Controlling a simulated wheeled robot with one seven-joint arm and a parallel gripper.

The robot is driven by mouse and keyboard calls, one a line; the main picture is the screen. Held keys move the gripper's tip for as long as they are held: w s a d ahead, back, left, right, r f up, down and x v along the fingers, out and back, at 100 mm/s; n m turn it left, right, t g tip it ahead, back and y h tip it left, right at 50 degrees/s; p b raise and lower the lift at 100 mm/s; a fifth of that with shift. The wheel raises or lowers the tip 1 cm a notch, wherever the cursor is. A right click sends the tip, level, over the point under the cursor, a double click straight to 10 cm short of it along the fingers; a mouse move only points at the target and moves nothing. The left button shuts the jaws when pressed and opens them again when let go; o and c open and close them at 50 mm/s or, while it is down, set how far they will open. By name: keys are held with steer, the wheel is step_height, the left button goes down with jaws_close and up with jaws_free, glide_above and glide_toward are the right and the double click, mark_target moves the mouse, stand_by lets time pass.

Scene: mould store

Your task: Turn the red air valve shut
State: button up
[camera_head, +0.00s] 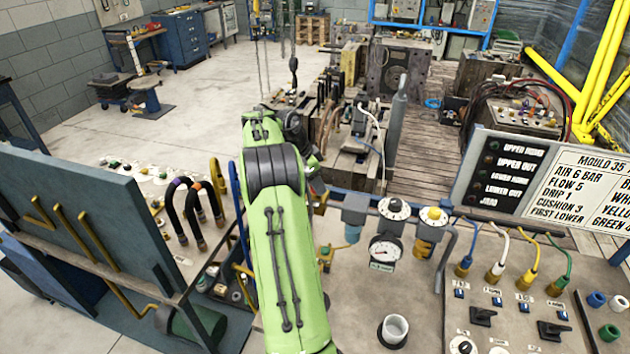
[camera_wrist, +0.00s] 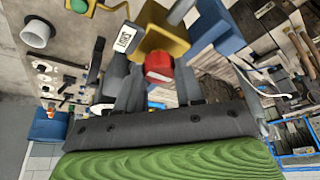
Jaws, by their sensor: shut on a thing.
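The red air valve (camera_wrist: 158,66) shows as a red, rounded knob in the wrist view. It lies between the two dark fingers of my gripper (camera_wrist: 153,85), which is shut on it. A yellow block (camera_wrist: 165,38) and a blue part (camera_wrist: 218,28) sit just beyond it. A small white label (camera_wrist: 124,40) stands beside the left finger. In the head view my green arm hides the gripper, and I cannot make out the valve there. How far the valve is turned cannot be told.
In the head view a pressure gauge (camera_head: 386,251) and regulators with round knobs (camera_head: 394,208) stand close right of my arm. A white cup (camera_head: 394,328) is on the bench. Coloured hoses (camera_head: 531,270) and a blue-grey panel (camera_head: 80,215) flank the area.

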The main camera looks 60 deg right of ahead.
steer(key=o, duration=1)
steer(key=p+v, duration=0.5)
steer(key=v, duration=1)
steer(key=shift+w+a+r, duration=0.1)
steer(key=shift+w+r, duration=0.1)
steer(key=shift+r, duration=0.15)
